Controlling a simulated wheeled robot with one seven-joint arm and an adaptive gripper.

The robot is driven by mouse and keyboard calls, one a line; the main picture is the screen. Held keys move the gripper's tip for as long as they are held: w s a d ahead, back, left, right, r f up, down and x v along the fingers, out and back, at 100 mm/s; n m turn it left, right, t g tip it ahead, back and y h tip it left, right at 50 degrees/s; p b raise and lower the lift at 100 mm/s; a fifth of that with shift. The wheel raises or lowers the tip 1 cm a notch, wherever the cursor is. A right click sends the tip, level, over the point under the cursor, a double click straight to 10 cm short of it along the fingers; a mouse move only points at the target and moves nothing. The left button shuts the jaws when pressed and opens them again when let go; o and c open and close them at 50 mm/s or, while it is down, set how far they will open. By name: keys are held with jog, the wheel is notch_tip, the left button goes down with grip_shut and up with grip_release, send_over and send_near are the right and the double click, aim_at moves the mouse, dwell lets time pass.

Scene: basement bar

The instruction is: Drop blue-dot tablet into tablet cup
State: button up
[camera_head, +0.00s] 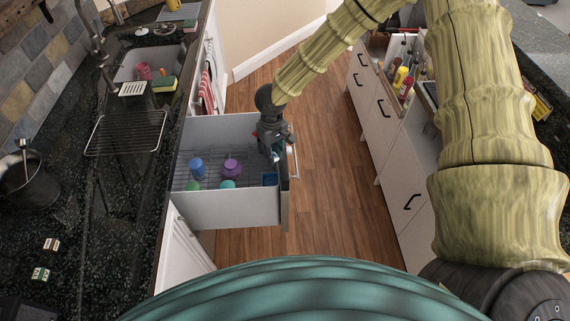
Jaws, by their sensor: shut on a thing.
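My gripper (277,156) points down over the front right part of an open white pull-out drawer (228,209). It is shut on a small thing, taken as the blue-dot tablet. That thing is mostly hidden by the fingers, and no blue dot can be made out. A small square blue holder (270,179), likely the tablet cup, sits inside the drawer at its front right corner. The gripper is just above and beyond it in the picture; the exact height gap cannot be told.
A blue cup (196,167), a purple cup (231,168) and teal and green items stand in the drawer's wire rack. Two small dotted blocks, one reddish (51,244) and one green (40,274), lie on the dark counter (110,220). An open drawer with bottles (401,76) is at right.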

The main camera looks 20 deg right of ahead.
notch_tip(320, 180, down, 2)
jog(key=shift+b, duration=0.7)
jog(key=shift+r, duration=0.1)
jog(key=o, duration=0.9)
notch_tip(320, 180, up, 12)
